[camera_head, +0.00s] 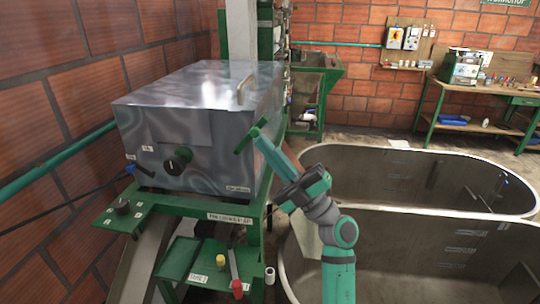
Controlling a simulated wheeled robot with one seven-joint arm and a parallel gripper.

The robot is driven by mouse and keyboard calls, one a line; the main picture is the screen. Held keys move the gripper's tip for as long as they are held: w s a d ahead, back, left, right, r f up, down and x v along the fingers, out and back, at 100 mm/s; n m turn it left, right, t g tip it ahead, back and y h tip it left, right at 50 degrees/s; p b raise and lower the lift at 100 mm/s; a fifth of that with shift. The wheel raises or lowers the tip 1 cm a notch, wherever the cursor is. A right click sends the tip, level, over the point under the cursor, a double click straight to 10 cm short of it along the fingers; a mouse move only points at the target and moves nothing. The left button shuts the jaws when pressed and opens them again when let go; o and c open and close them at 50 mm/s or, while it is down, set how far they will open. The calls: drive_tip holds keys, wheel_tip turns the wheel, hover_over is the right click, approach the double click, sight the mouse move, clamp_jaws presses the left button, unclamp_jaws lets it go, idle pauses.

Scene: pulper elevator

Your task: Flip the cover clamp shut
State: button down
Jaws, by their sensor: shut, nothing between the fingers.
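A shiny grey metal box (195,145) with a flat cover (200,88) stands on a green frame at the left. My gripper (259,137) reaches in from the lower right, its dark wrist tilted and its teal end pointing up and left. It is shut and holds nothing. Its tip overlaps a dark green bar (242,147) at the box's front right edge. The bar looks like the cover clamp, but its joint is hidden. I cannot tell whether the tip touches it.
A metal handle (243,88) stands on the cover. Below, a small green shelf (190,262) carries colored levers. Two large open tanks (430,208) fill the right. A brick wall (50,120) closes the left.

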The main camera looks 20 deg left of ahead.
drive_tip(key=a+r+n+g+h, duration=0.1)
drive_tip(key=a+r+h, duration=0.1)
drive_tip(key=h, duration=0.1)
drive_tip(key=a+r+n+g+h, duration=0.1)
drive_tip(key=a+r+h, duration=0.1)
drive_tip(key=shift+s+r+n+g+h, duration=0.1)
drive_tip(key=shift+s+n+g+h, duration=0.1)
drive_tip(key=shift+n+g+h, duration=0.15)
drive_tip(key=shift+r, duration=0.1)
idle(0.6)
